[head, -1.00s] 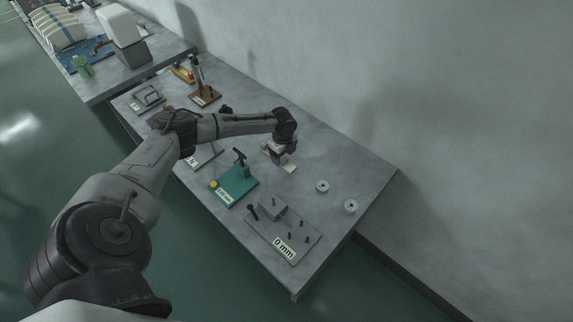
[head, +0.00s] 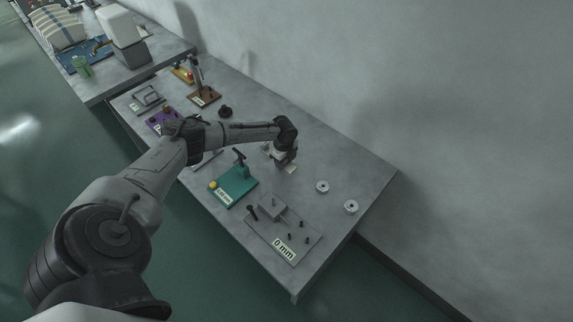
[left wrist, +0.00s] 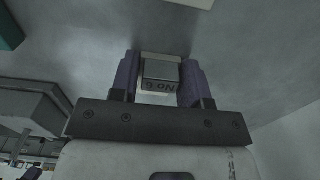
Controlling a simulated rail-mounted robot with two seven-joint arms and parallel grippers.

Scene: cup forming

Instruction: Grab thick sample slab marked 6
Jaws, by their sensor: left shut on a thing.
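In the left wrist view the thick sample slab (left wrist: 160,86) is a small grey block. My right gripper is not in view.
A pale flat piece (head: 291,169) lies beside the gripper. A green fixture (head: 236,187) and a grey "0 mm" plate (head: 283,232) stand nearer the front. Two light rings (head: 322,187) lie at right. A brown stand (head: 203,95) and purple base (head: 157,121) are farther left.

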